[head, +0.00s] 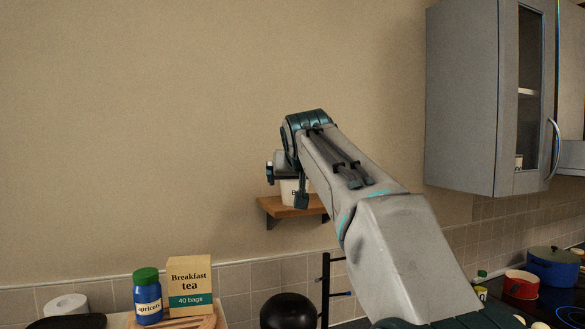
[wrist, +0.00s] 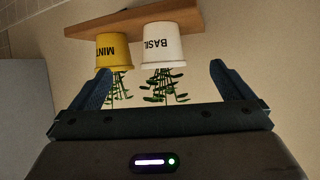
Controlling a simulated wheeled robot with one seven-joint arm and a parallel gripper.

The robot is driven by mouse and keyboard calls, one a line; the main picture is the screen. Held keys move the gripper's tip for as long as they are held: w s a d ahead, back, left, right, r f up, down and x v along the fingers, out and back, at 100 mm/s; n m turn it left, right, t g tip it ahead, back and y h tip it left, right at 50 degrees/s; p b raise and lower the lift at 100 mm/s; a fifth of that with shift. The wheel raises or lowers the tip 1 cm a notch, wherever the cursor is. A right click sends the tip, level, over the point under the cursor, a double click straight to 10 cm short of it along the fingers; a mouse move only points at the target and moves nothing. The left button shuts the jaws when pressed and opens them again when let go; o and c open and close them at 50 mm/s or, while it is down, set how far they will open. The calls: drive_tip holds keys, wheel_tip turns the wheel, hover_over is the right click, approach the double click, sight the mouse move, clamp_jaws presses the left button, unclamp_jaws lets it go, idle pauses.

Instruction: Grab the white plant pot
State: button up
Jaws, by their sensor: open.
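The white plant pot (wrist: 163,43), lettered BASIL, stands on a small wooden wall shelf (wrist: 125,22). The wrist view shows it upside down, with its green leaves towards my gripper. My gripper (wrist: 160,71) is open and empty, its fingertips near the level of the pot rims in the picture. In the head view the white pot (head: 289,192) is partly hidden behind my gripper (head: 286,185) and arm.
Below the shelf are a tea box (head: 190,285), a blue jar (head: 147,297) and a black rack (head: 326,285). A grey wall cabinet (head: 470,100) hangs at right.

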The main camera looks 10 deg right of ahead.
sight(288, 188)
drive_tip(key=shift+t, duration=0.3)
drive_tip(key=w+p, duration=0.1)
drive_tip(key=w, duration=0.3)
drive_tip(key=w+d+p, duration=0.1)
drive_tip(key=w+p, duration=0.1)
drive_tip(key=w, duration=0.2)
drive_tip(key=w+f+p, duration=0.1)
drive_tip(key=w+p, duration=0.1)
drive_tip(key=w, duration=0.3)
drive_tip(key=shift+w+d, duration=0.1)
drive_tip(key=shift+d, duration=0.2)
drive_tip(key=shift+w+f+p, duration=0.25)
drive_tip(key=shift+w+p, duration=0.05)
drive_tip(key=shift+w, duration=0.1)
drive_tip(key=c, duration=0.9)
drive_tip(key=shift+c, duration=1)
drive_tip(key=shift+s+r, duration=0.1)
drive_tip(key=shift+r, duration=0.1)
